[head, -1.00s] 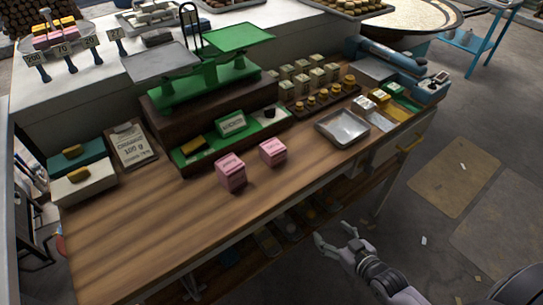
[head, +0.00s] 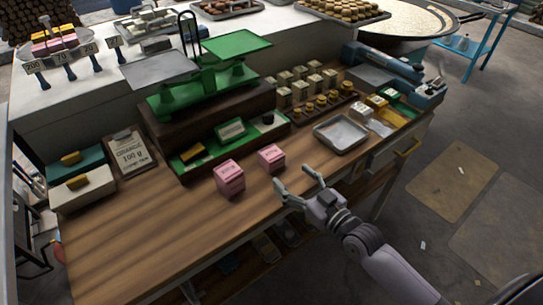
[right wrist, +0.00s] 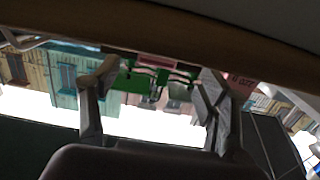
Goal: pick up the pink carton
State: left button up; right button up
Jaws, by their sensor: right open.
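Two pink cartons with dark print stand upright on the wooden counter in the head view. The larger-looking left carton (head: 229,178) is nearer the front edge, and the smaller-looking right carton (head: 271,158) is slightly behind it. My right gripper (head: 293,178) is open and empty at the counter's front edge, just right of and nearer than the right carton, touching neither. In the right wrist view, its spread fingers (right wrist: 160,78) frame a pink strip at the top, and more pink with print (right wrist: 243,82) shows beside one finger. My left gripper is out of view.
A green balance scale (head: 205,90) stands on a wooden box behind the cartons. A metal tray (head: 341,134) lies right of them, with brass weights (head: 322,105) behind. A clipboard (head: 129,152) and boxes (head: 82,188) are at left. The front-left counter (head: 140,245) is clear.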

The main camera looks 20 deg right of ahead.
aim_at(278, 163)
jog(key=x, duration=0.3)
jog(key=shift+w, duration=0.1)
jog(key=p+x, duration=0.1)
jog(key=x, duration=0.3)
jog(key=shift+w+r+p, duration=0.1)
jog(key=shift+w+p, duration=0.15)
jog(key=shift+p, duration=0.1)
jog(key=shift+w+a, duration=0.2)
jog(key=shift+w, duration=0.25)
jog(key=shift+s, duration=0.1)
jog(key=shift+c, duration=0.5)
jog(key=c, duration=1.2)
